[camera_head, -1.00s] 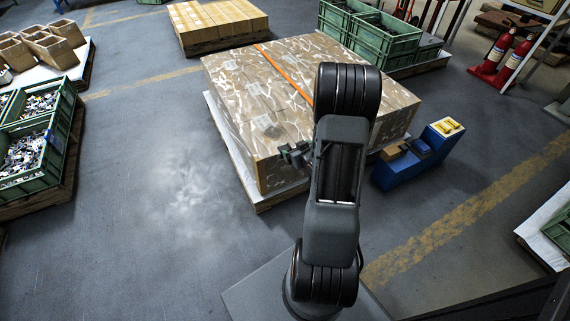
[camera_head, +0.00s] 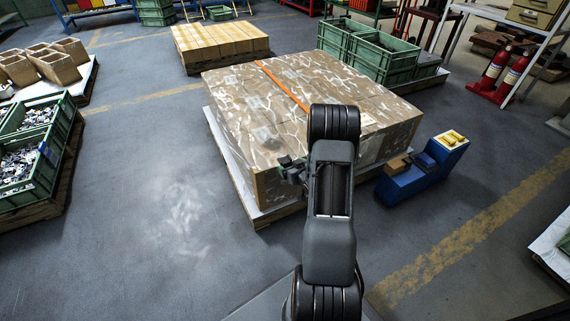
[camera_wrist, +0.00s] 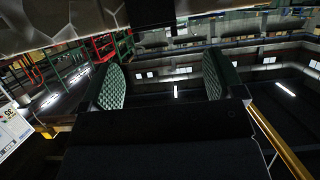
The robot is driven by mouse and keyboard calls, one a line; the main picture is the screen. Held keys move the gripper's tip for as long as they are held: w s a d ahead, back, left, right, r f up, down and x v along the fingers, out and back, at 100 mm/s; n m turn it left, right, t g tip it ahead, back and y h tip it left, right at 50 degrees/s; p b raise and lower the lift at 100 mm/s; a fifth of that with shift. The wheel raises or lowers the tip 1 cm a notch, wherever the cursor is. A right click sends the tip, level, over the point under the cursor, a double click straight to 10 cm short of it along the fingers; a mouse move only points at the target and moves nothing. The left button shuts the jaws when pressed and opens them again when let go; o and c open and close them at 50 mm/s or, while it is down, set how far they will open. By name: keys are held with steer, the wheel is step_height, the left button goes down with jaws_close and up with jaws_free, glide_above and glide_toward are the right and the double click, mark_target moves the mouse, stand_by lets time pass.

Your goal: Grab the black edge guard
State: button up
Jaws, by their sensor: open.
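I cannot make out the black edge guard in either view. An orange strap (camera_head: 281,84) runs over the top of the film-wrapped carton stack (camera_head: 232,105) and passes out of sight behind my arm. My gripper (camera_head: 290,168) is beside the stack's near side, mostly turned away and small in the head view. In the wrist view my gripper (camera_wrist: 164,80) is open, with two green padded fingers apart and nothing between them. Whether it touches the stack cannot be told.
A blue pallet-truck-like unit (camera_head: 410,184) stands right of the stack. Green crates (camera_head: 385,62) stand behind it, and red extinguishers (camera_head: 496,75) at far right. Crates of small parts (camera_head: 38,190) are at left. The floor (camera_head: 150,190) left of the stack is clear.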

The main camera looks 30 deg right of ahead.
mark_target(284, 159)
steer(key=b+x, duration=0.1)
steer(key=x, duration=0.2)
steer(key=shift+w+d+f+b, duration=0.15)
steer(key=shift+d+f+b, duration=0.15)
steer(key=shift+b, duration=0.1)
steer(key=shift+w+d+f, duration=0.1)
steer(key=shift+w+f, duration=0.05)
steer(key=shift+w, duration=0.55)
steer(key=shift+c, duration=0.5)
steer(key=c, duration=0.9)
